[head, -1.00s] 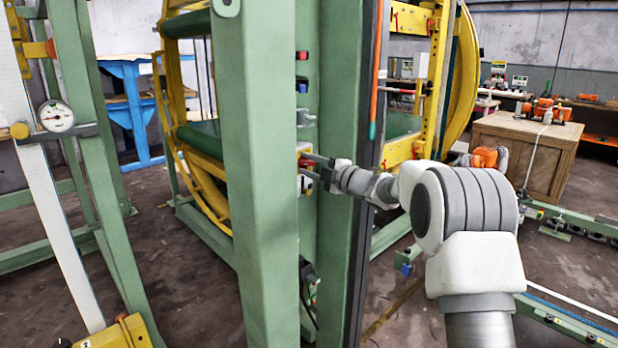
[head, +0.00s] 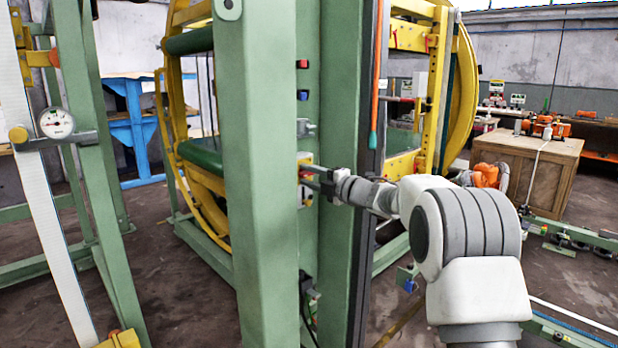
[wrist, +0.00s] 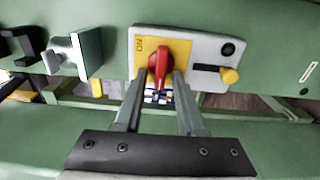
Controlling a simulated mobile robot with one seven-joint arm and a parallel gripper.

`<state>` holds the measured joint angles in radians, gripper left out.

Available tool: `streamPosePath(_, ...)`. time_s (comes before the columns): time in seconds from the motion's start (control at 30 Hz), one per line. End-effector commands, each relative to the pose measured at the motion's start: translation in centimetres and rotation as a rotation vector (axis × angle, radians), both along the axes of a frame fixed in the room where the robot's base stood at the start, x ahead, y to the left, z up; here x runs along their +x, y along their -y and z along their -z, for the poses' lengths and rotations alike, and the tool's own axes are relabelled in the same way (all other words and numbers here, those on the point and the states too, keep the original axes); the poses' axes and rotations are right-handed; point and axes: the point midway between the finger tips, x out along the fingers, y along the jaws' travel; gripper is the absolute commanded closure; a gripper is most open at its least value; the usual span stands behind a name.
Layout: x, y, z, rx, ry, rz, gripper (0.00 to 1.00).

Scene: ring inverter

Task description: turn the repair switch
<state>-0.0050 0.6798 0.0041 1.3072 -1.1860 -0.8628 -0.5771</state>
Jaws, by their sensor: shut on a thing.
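The repair switch is a red rotary knob (wrist: 160,66) on a yellow plate (wrist: 148,47), set in a light grey panel on a green column. In the wrist view the knob sits between the tips of my gripper (wrist: 157,80), which is shut on it. The knob stands roughly upright in that view, slightly tilted. In the head view my gripper (head: 316,180) reaches from the right to the small yellow-and-grey switch box (head: 304,163) on the column; the knob itself is hard to make out there.
A grey bracket (wrist: 75,54) sticks out to the left. The green front post (head: 255,180) stands close left of my gripper. An orange rod (head: 377,80) hangs nearby.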

Motion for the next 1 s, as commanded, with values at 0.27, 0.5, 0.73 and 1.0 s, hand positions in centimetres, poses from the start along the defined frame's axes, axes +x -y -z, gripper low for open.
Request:
streamPosePath(0.27, 0.0, 0.1, 0.1, -0.001, -0.001, 0.001, 0.55)
streamPosePath(0.5, -0.6, 0.8, -0.1, 0.001, -0.002, 0.002, 0.55)
streamPosePath(0.73, -3.3, 3.5, -0.2, 0.0, -0.001, 0.004, 0.55)
streamPosePath(1.0, -7.6, 8.0, -0.2, 0.001, -0.002, 0.005, 0.55)
